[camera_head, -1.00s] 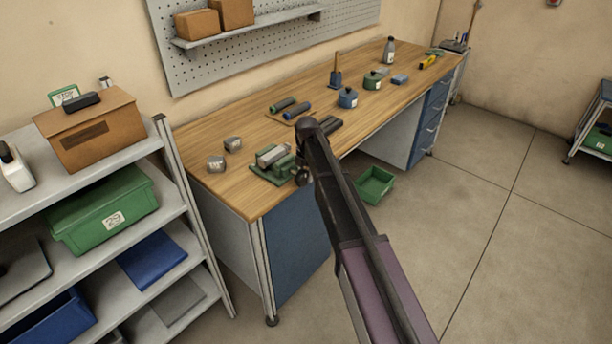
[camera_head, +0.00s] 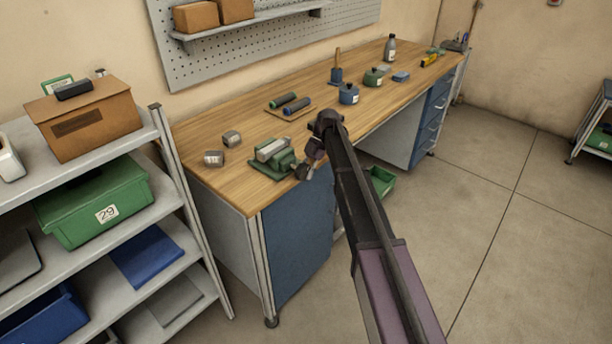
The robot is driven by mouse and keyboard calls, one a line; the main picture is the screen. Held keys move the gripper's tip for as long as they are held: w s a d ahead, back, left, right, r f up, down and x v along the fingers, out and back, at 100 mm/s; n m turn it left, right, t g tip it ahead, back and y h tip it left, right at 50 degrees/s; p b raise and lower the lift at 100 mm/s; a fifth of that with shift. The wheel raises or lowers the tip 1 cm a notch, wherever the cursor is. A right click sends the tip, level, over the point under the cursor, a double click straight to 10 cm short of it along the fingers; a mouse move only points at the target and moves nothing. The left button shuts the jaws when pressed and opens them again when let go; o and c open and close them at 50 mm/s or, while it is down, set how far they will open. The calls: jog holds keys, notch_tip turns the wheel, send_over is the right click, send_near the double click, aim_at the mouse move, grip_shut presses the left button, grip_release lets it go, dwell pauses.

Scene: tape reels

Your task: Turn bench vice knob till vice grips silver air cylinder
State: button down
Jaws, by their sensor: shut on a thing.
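The green bench vice (camera_head: 287,161) stands at the front edge of the wooden bench. The silver air cylinder (camera_head: 268,148) lies in it, between its jaws; at this size I cannot tell whether both jaws touch it. The dark vice knob (camera_head: 301,173) is at the vice's right end, by the bench edge, and is partly covered. My gripper (camera_head: 308,170) reaches down to it from the upper right, at the end of my dark arm, and is shut on the knob. The fingertips are small and hard to make out.
Two grey metal blocks (camera_head: 214,158) (camera_head: 232,138) sit left of the vice. Green and blue cylinders (camera_head: 290,102) lie on a board behind. Blue (camera_head: 348,94) and green pots (camera_head: 373,77) stand farther back. A green bin (camera_head: 381,181) is beyond my arm. A shelf rack (camera_head: 190,215) stands at left.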

jog(key=shift+s+g, duration=0.1)
jog(key=shift+g, duration=0.2)
jog(key=shift+c, duration=2.2)
grip_release()
jog(key=shift+r+p, duration=0.1)
jog(key=shift+p, duration=0.2)
